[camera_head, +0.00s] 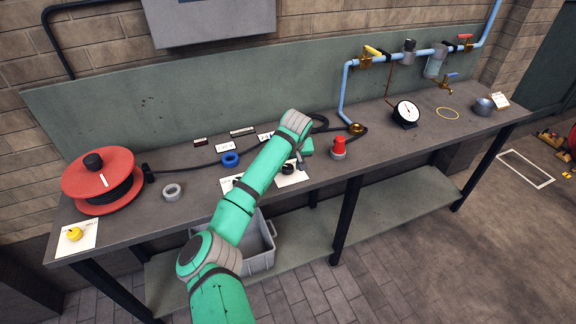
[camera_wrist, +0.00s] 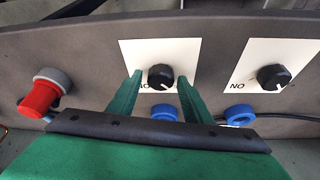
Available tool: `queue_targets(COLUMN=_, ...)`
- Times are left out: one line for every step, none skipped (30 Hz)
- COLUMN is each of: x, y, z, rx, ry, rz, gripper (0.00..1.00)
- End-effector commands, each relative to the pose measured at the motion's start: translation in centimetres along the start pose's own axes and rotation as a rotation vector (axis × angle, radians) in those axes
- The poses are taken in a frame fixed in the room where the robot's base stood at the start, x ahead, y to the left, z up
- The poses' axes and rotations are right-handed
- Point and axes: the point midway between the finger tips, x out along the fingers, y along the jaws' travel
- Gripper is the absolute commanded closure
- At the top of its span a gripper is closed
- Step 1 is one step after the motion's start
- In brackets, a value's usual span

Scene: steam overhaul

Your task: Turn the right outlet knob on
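The black outlet knob (camera_wrist: 161,76) sits on a white card (camera_wrist: 187,52) in the middle of the wrist view. In the head view this knob (camera_head: 288,169) is on the right of the pair, on the side nearer the red button. My gripper (camera_wrist: 160,80) is open, with one green finger on each side of the knob. Small gaps seem to show, and contact cannot be told. A second black knob (camera_wrist: 273,77) stands on its own white card at the right of the wrist view. In the head view my arm partly hides the knobs and cards.
A red button (camera_head: 339,147) on a grey base stands right of the knobs; the wrist view shows it at left (camera_wrist: 39,97). A red cable reel (camera_head: 98,175), a blue ring (camera_head: 230,159), a grey ring (camera_head: 172,191) and a gauge (camera_head: 406,113) stand on the bench. A grey crate (camera_head: 262,262) is below.

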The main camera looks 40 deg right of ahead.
Motion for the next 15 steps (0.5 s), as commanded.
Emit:
queue_targets(x=-0.01, y=-0.04, z=-0.01, rx=0.0, ry=0.0, rz=0.0, gripper=0.68)
queue_targets(x=-0.01, y=-0.05, z=-0.01, rx=-0.001, ry=0.0, rz=0.0, gripper=0.75)
queue_targets(x=-0.02, y=-0.06, z=-0.01, rx=-0.001, ry=0.0, rz=0.0, gripper=0.85)
queue_targets(x=-0.02, y=-0.07, z=-0.02, rx=-0.001, ry=0.0, rz=0.0, gripper=0.9)
queue_targets(x=-0.02, y=-0.08, z=-0.02, rx=-0.001, ry=0.0, rz=0.0, gripper=0.9)
queue_targets(x=-0.02, y=-0.08, z=-0.02, rx=-0.001, ry=0.0, rz=0.0, gripper=0.9)
queue_targets(x=-0.02, y=-0.09, z=-0.02, rx=-0.001, ry=0.0, rz=0.0, gripper=0.9)
queue_targets(x=-0.02, y=-0.12, z=-0.03, rx=-0.001, ry=0.0, rz=0.0, gripper=0.9)
queue_targets(x=-0.01, y=-0.17, z=-0.03, rx=0.001, ry=0.0, rz=0.001, gripper=0.9)
queue_targets(x=-0.01, y=-0.19, z=-0.03, rx=0.003, ry=0.0, rz=0.002, gripper=0.9)
queue_targets(x=0.0, y=-0.2, z=-0.03, rx=0.006, ry=0.0, rz=0.004, gripper=0.9)
queue_targets(x=0.0, y=-0.21, z=-0.02, rx=0.012, ry=0.0, rz=0.006, gripper=0.9)
queue_targets(x=0.01, y=-0.22, z=-0.02, rx=0.018, ry=0.0, rz=0.009, gripper=0.9)
queue_targets(x=0.0, y=-0.23, z=-0.02, rx=0.026, ry=0.0, rz=0.013, gripper=0.9)
queue_targets(x=-0.01, y=-0.26, z=-0.04, rx=0.038, ry=0.0, rz=0.018, gripper=0.9)
